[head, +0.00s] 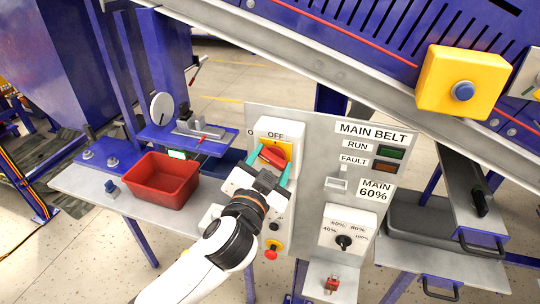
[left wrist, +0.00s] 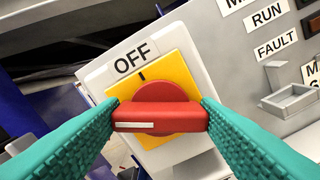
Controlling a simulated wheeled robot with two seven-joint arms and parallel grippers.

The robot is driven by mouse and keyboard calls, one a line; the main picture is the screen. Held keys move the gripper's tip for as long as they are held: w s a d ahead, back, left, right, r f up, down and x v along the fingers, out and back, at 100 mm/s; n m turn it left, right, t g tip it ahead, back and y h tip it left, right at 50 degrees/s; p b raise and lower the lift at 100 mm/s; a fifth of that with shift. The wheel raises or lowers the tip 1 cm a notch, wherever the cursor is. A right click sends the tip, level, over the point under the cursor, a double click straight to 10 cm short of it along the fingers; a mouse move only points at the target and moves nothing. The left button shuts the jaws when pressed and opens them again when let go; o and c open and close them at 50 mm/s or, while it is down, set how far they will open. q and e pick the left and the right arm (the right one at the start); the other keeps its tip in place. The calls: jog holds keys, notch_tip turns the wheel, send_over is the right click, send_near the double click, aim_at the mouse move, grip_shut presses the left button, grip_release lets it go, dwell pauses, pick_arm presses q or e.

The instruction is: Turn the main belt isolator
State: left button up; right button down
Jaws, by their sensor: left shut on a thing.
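The main belt isolator is a red rotary handle (left wrist: 160,117) on a yellow plate (left wrist: 183,75) in a white housing marked OFF. In the head view the red handle (head: 272,155) shows at the left of the grey control panel (head: 312,187). My left gripper (head: 275,165) has its teal fingers on both ends of the handle and is shut on it. In the left wrist view the fingers (left wrist: 160,118) touch the handle's left and right ends. The handle's white mark lies at its left half, and the black plate mark is under OFF. My right gripper is not in view.
The panel also has a MAIN BELT label, RUN and FAULT lamps (head: 388,159), a speed knob (head: 343,242) and a red button (head: 271,252) below my gripper. A red bin (head: 160,180) stands on the bench at left. A yellow box with a blue button (head: 462,90) is at upper right.

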pick_arm(q)
jog(key=m+p, duration=0.4)
jog(key=m, duration=0.2)
jog(key=shift+r+m, duration=0.1)
jog(key=shift+m, duration=0.2)
jog(key=m+p, duration=0.2)
jog(key=shift+m, duration=0.3)
jog(key=shift+f+m+p, duration=0.2)
jog(key=shift+m+p, duration=0.55)
jog(key=shift+m, duration=0.65)
jog(key=o, duration=1)
